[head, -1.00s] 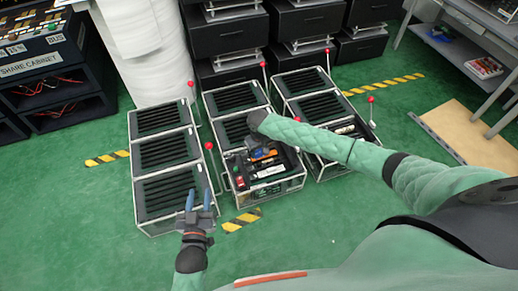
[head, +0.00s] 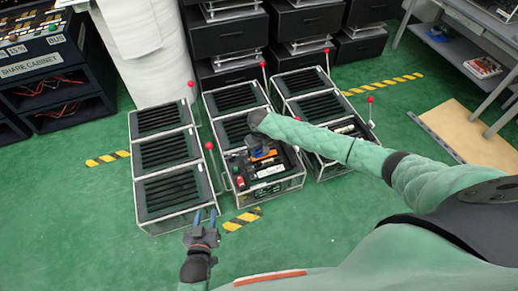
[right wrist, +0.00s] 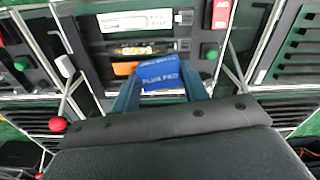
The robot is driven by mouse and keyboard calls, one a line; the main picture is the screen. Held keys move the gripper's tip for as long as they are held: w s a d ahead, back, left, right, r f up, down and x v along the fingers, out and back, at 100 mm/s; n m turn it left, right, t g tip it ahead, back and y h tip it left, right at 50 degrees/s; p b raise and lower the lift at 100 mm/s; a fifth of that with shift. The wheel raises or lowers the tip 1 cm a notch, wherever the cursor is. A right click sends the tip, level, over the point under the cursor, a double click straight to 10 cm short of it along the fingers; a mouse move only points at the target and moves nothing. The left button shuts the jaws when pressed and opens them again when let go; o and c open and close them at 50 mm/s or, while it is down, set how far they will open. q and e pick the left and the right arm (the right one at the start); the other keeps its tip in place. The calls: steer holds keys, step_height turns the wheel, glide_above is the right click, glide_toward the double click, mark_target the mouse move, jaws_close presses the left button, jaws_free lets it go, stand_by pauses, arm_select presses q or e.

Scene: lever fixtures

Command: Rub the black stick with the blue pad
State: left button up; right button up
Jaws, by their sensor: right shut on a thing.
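The blue pad (right wrist: 160,75) sits between the two fingers of my right gripper (right wrist: 162,92) in the right wrist view, and the gripper is shut on it. An orange thing (right wrist: 125,68) shows just beyond the left finger. In the head view my right gripper (head: 257,150) is over the front panel of the middle lever fixture (head: 268,188), next to the orange part. I cannot make out the black stick for certain; the gripper and pad may hide it. My left gripper (head: 206,215) is open and empty, at the front corner of the left fixture (head: 172,188).
Red-knobbed levers (head: 210,146) stand up beside the fixtures, and another (right wrist: 58,124) is near my right wrist. The right fixture (head: 322,110) is close by. Black drawers (head: 232,36) stand behind. The green floor (head: 350,215) in front is mostly clear.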

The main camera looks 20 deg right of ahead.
steer(key=shift+r, duration=0.2)
steer(key=shift+r+p, duration=0.1)
steer(key=shift+p, duration=0.2)
steer(key=shift+r, duration=0.1)
arm_select(q)
steer(key=s+f+g, duration=0.3)
steer(key=s+f, duration=0.2)
steer(key=f, duration=0.4)
steer(key=shift+a+y, duration=0.3)
steer(key=shift+a, duration=0.05)
